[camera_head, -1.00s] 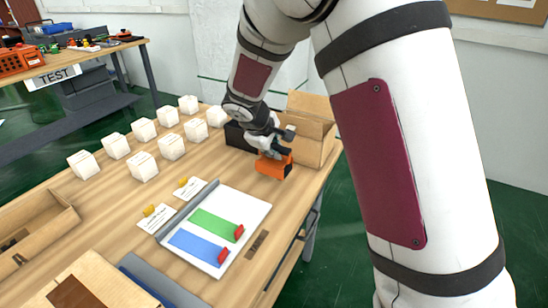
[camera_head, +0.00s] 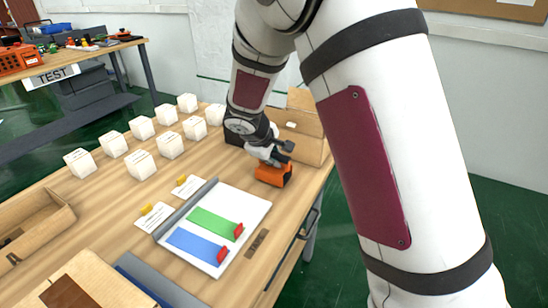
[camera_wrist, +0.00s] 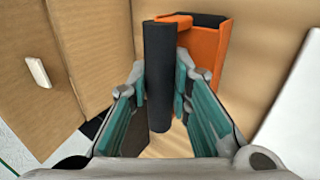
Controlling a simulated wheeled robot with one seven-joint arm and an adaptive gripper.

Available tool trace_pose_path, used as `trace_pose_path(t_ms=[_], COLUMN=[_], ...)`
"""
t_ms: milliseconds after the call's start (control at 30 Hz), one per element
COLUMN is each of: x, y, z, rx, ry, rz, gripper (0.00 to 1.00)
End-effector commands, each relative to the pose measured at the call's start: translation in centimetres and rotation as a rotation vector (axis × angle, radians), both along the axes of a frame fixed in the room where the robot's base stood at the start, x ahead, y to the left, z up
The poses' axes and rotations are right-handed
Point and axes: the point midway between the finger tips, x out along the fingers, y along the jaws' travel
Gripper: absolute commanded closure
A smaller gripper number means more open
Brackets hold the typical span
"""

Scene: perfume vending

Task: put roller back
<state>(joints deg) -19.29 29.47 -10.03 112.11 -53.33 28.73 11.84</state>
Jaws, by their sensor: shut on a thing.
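The roller (camera_wrist: 159,75) shows in the wrist view as a dark upright cylinder with an orange angular part and a dark surface behind it at right. The two teal-lined fingers of my gripper (camera_wrist: 160,108) are on either side of the dark cylinder, shut on it. In the head view the orange part of the roller (camera_head: 272,174) is just below my gripper (camera_head: 270,157), near the table's right edge. I cannot tell whether it touches the table, and my gripper hides its upper part.
An open cardboard box (camera_head: 310,148) stands right behind my gripper, with a small white piece on its wall. A white board (camera_head: 250,208) with green and blue strips lies in front. Several white cubes (camera_head: 142,164) stand at left. A wooden table (camera_head: 105,206) carries them.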

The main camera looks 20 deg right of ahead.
Motion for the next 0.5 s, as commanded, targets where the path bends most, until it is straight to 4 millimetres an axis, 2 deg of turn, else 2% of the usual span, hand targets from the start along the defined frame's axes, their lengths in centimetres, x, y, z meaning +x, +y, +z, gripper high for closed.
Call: trace_pose_path(t_ms=[33, 133, 167, 233, 500], x=[-0.44, -0.59, -0.64, -0.66, -0.55], y=[-0.15, -0.15, -0.13, -0.11, -0.06], z=[-1.07, -1.20, -1.28, -1.30, -1.10], rx=[-0.001, 0.000, -0.001, 0.000, -0.001], ry=[0.017, 0.020, 0.022, 0.023, 0.019], rz=[-0.005, -0.005, -0.006, -0.006, -0.004], gripper=[1.00, 1.00, 0.77, 0.61, 0.61])
